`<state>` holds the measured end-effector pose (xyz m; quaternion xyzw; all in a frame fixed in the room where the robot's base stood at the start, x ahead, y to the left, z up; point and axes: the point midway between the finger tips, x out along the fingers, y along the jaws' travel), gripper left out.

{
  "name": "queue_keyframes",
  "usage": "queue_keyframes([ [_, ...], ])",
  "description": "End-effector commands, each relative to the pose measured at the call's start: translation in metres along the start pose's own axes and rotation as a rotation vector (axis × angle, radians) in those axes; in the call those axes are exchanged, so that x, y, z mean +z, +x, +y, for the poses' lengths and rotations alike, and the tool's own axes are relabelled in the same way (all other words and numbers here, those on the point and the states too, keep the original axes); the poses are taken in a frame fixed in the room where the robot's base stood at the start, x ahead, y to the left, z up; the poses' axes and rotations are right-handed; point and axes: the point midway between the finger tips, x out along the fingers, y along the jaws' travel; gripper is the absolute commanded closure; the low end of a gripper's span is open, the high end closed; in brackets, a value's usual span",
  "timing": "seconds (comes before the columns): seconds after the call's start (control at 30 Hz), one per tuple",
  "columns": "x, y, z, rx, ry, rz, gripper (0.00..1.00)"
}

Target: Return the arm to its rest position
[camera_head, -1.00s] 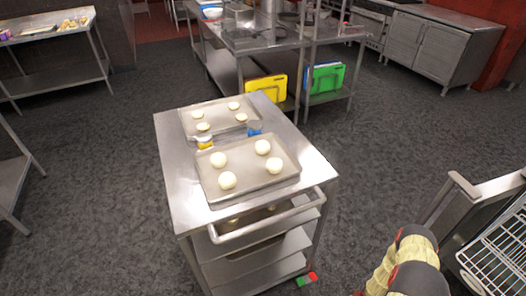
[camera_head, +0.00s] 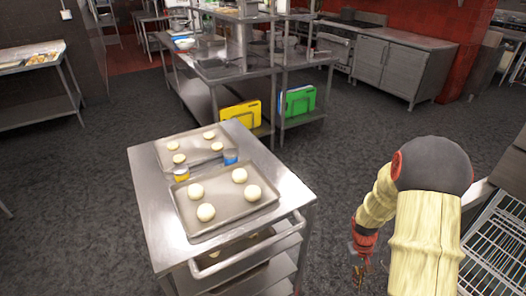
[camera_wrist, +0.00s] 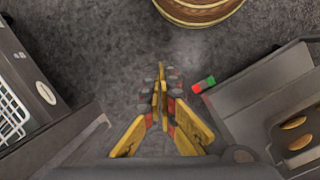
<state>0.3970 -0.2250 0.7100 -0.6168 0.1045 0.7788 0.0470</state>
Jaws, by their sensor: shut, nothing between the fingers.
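My arm (camera_head: 425,215) is folded at the lower right of the head view, its cream upper link and dark rounded joint close to the camera. My gripper (camera_head: 359,272) hangs low beside the steel cart's right side, pointing down and apart from the cart. In the wrist view my gripper (camera_wrist: 160,88) has its fingers together over the grey floor, with nothing between them.
The steel cart (camera_head: 149,212) carries two trays (camera_head: 228,214) (camera_head: 195,140) of pale dough balls and two small cans. A wire rack (camera_head: 497,245) stands right of my arm. A red-and-green block (camera_wrist: 204,84) lies on the floor.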

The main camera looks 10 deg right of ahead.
Motion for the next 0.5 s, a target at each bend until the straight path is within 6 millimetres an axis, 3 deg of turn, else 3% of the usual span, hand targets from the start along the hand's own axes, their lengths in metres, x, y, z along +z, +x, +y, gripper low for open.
queue_keyframes([
  [0.03,0.008,-0.025,-0.007,0.0,0.005,0.012,1.0],
  [0.2,0.042,-0.091,-0.032,-0.011,0.02,0.039,1.0],
  [0.5,0.107,-0.185,-0.077,-0.046,0.015,0.134,1.0],
])
